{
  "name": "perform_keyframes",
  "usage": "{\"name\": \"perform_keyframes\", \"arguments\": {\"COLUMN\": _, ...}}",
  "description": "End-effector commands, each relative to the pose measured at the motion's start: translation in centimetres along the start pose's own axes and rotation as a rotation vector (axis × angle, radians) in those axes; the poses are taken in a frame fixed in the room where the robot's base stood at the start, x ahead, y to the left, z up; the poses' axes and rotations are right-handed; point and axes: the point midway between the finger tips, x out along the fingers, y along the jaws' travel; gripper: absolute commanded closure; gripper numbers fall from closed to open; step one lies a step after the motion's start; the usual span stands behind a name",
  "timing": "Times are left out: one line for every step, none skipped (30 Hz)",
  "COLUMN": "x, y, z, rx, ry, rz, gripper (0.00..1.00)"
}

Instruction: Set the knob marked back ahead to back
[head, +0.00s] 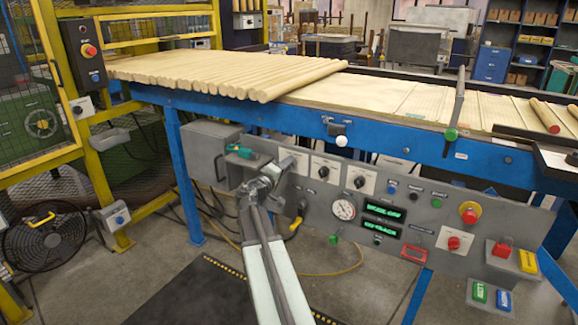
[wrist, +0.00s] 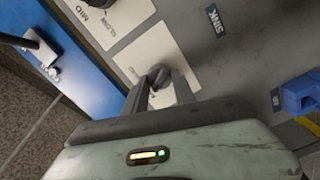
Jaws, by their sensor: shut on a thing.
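My gripper (head: 272,177) is at the left part of the grey control panel (head: 400,238). In the wrist view my gripper (wrist: 161,88) has its two fingers closed on a dark knob (wrist: 158,73) on a white plate (wrist: 148,50). The plate's marking is mostly hidden by the fingers, so I cannot read "back" or "ahead", and I cannot tell which setting the knob points to. In the head view my gripper hides the held knob.
A neighbouring dial plate (wrist: 107,20) reads MID and SLOW. Black knobs (head: 324,171) sit right of my gripper. A gauge (head: 343,207), green displays (head: 384,211) and a red emergency button (head: 469,213) are further right. The blue conveyor frame (head: 395,142) runs above the panel.

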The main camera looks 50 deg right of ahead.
Motion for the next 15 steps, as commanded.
{"name": "perform_keyframes", "arguments": {"x": -0.23, "y": -0.21, "z": -0.46, "rx": 0.0, "ry": 0.011, "rz": -0.005, "gripper": 1.0}}
{"name": "perform_keyframes", "arguments": {"x": -0.23, "y": -0.21, "z": -0.47, "rx": 0.0, "ry": 0.011, "rz": -0.005, "gripper": 1.0}}
{"name": "perform_keyframes", "arguments": {"x": -0.23, "y": -0.21, "z": -0.47, "rx": 0.0, "ry": 0.011, "rz": -0.005, "gripper": 1.0}}
{"name": "perform_keyframes", "arguments": {"x": -0.23, "y": -0.21, "z": -0.47, "rx": 0.0, "ry": 0.011, "rz": -0.005, "gripper": 1.0}}
{"name": "perform_keyframes", "arguments": {"x": -0.24, "y": -0.21, "z": -0.48, "rx": 0.0, "ry": 0.011, "rz": -0.005, "gripper": 1.0}}
{"name": "perform_keyframes", "arguments": {"x": -0.23, "y": -0.21, "z": -0.48, "rx": 0.0, "ry": 0.011, "rz": -0.005, "gripper": 0.6}}
{"name": "perform_keyframes", "arguments": {"x": -0.23, "y": -0.21, "z": -0.48, "rx": 0.001, "ry": 0.011, "rz": -0.005, "gripper": 0.52}}
{"name": "perform_keyframes", "arguments": {"x": -0.21, "y": -0.2, "z": -0.45, "rx": 0.001, "ry": 0.01, "rz": -0.005, "gripper": 0.46}}
{"name": "perform_keyframes", "arguments": {"x": -0.19, "y": -0.17, "z": -0.4, "rx": 0.001, "ry": 0.009, "rz": -0.004, "gripper": 0.46}}
{"name": "perform_keyframes", "arguments": {"x": -0.17, "y": -0.16, "z": -0.36, "rx": 0.001, "ry": 0.008, "rz": -0.004, "gripper": 0.46}}
{"name": "perform_keyframes", "arguments": {"x": -0.16, "y": -0.14, "z": -0.33, "rx": 0.001, "ry": 0.008, "rz": -0.003, "gripper": 0.46}}
{"name": "perform_keyframes", "arguments": {"x": -0.14, "y": -0.13, "z": -0.29, "rx": 0.001, "ry": 0.007, "rz": -0.003, "gripper": 0.46}}
{"name": "perform_keyframes", "arguments": {"x": -0.13, "y": -0.12, "z": -0.27, "rx": 0.001, "ry": 0.006, "rz": -0.003, "gripper": 0.46}}
{"name": "perform_keyframes", "arguments": {"x": -0.12, "y": -0.11, "z": -0.25, "rx": 0.001, "ry": 0.006, "rz": -0.002, "gripper": 0.46}}
{"name": "perform_keyframes", "arguments": {"x": -0.11, "y": -0.09, "z": -0.23, "rx": 0.001, "ry": 0.005, "rz": -0.002, "gripper": 0.46}}
